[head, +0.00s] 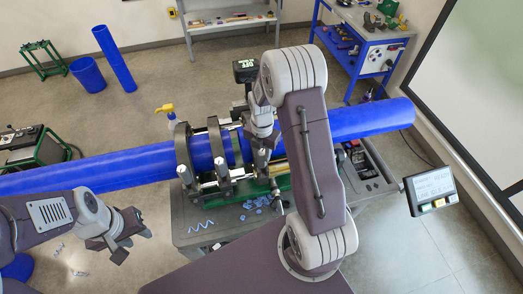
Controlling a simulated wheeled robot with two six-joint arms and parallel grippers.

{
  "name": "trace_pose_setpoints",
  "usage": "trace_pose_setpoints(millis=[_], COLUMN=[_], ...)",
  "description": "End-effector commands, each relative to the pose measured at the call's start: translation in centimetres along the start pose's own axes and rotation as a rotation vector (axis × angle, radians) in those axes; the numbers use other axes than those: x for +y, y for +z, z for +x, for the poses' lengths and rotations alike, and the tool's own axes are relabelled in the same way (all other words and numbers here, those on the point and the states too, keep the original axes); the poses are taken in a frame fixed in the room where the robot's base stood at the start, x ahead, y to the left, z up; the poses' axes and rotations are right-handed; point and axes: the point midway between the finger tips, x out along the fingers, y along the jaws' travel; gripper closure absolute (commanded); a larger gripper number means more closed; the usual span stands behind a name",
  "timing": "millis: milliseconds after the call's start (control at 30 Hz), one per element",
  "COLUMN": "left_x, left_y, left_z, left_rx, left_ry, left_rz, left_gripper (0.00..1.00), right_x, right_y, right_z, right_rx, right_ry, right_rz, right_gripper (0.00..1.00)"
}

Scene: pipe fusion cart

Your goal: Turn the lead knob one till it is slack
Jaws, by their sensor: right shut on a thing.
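A blue pipe (130,167) runs across the fusion machine, held in dark ring clamps (183,150) on the cart. My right gripper (262,148) points down at the clamp to the right of the pipe joint and is shut on a knob there. The knob is mostly hidden by the fingers and wrist, so its turn cannot be seen. My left gripper (132,238) is open and empty, in front of the pipe at the lower left, apart from the cart.
The cart top (195,232) carries blue shavings (255,204). A display panel (432,191) stands at the right. A yellow-topped spray bottle (167,112) is behind the pipe. A blue workbench (350,50) is at the back right. Floor at the left rear is partly free.

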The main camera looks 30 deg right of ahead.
Motion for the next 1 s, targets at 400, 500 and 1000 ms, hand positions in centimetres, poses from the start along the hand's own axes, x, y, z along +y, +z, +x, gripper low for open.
trace_pose_setpoints(millis=[400, 500, 1000], left_x=[0.01, 0.01, 0.01], left_y=[-0.04, -0.06, -0.06], left_z=[-0.37, -0.59, -0.57], left_rx=[0.0, 0.0, 0.0], left_ry=[0.0, 0.0, 0.0], left_rz=[0.0, 0.0, 0.0], left_gripper=[0.64, 0.64, 0.64], right_x=[0.04, 0.05, 0.05], right_y=[0.02, 0.02, 0.01], right_z=[-0.06, -0.1, -0.01], right_rx=[-0.001, -0.001, -0.001], right_ry=[0.0, 0.0, 0.0], right_rz=[-0.223, -0.367, -0.444], right_gripper=[1.0, 1.0, 0.03])
